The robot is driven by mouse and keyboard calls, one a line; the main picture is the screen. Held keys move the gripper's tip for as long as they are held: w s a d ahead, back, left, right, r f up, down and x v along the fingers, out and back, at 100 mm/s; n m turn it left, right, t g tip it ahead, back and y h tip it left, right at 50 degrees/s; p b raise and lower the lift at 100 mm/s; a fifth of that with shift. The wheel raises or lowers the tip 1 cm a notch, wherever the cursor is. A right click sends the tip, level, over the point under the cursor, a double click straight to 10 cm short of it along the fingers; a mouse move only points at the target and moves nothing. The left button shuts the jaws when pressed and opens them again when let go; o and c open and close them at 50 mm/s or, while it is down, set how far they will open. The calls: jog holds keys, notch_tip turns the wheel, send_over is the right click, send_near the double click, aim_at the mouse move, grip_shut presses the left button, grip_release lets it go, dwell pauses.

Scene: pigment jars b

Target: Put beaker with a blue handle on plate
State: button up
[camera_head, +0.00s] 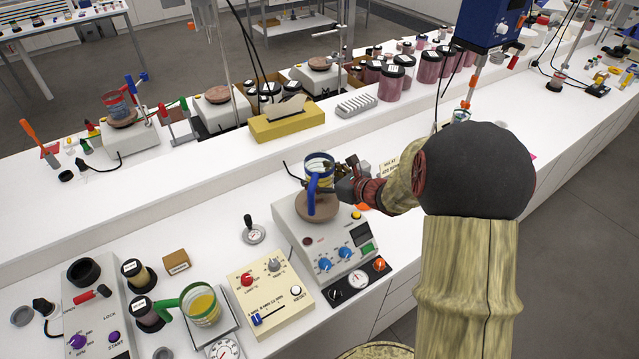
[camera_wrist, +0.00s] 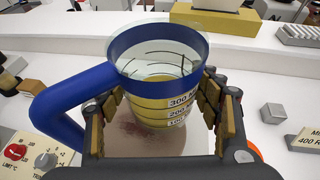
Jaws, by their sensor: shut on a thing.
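A green-handled beaker with yellow liquid (camera_head: 203,307) stands at the lower left, beside a cream control box (camera_head: 268,287). A yellow tissue box (camera_head: 287,122) and several dark-lidded jars (camera_head: 392,82) stand on the raised shelf behind.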

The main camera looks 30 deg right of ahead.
jog(key=shift+f, duration=1.05)
jog(key=shift+f+b, duration=0.2)
jog(key=shift+b, duration=0.1)
jog(key=o, duration=1.4)
jog(key=shift+s, duration=0.1)
